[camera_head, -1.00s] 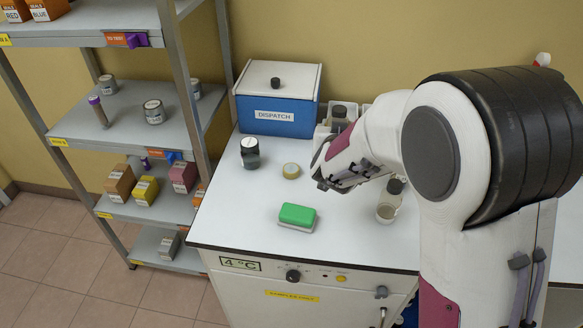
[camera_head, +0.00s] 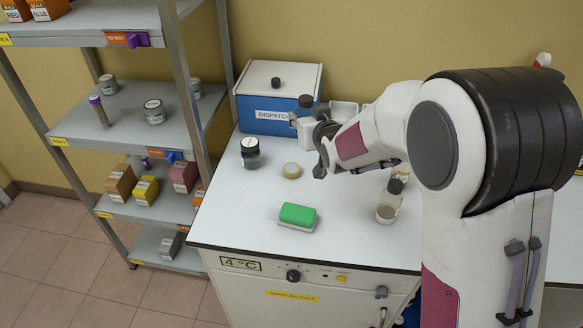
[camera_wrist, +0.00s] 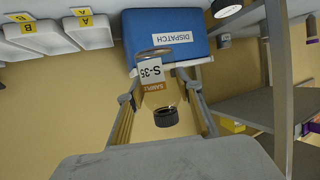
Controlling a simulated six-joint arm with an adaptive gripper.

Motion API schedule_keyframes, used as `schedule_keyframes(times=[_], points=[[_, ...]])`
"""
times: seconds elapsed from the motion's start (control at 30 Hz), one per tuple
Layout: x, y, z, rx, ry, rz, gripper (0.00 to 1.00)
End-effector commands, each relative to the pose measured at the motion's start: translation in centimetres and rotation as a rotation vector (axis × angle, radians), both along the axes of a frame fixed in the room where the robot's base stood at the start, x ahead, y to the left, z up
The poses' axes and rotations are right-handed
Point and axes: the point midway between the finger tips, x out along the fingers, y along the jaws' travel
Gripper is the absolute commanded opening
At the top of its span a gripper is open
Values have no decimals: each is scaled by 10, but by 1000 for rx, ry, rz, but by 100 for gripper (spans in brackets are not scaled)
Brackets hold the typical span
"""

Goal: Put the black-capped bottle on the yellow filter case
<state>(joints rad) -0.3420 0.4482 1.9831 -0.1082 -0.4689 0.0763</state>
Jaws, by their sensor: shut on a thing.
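My gripper (camera_wrist: 162,92) is shut on a clear bottle with amber contents, a black cap and a label reading S-35 (camera_wrist: 151,72). In the wrist view the black cap (camera_wrist: 166,117) points down the picture. In the head view the dark cap (camera_head: 305,101) shows in front of the dispatch box, and the bottle's body is mostly hidden by my gripper (camera_head: 301,121). A yellow box with a white label (camera_head: 145,190), likely the yellow filter case, stands on a lower shelf at left, between an orange-brown box and a pink box.
A blue dispatch box (camera_head: 262,126) stands at the back of the white counter. Metal posts (camera_head: 184,90) border the shelves.

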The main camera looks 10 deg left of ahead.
Motion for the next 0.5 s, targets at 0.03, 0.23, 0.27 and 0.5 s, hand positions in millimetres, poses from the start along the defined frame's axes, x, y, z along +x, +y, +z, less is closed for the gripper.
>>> schedule_keyframes(times=[0.03,0.23,0.27,0.5], points=[[0,3,0,-1,-2,17,11],[-6,19,-4,0,0,86,11],[-7,21,-5,-1,0,95,11],[-15,33,-14,0,2,146,11]])
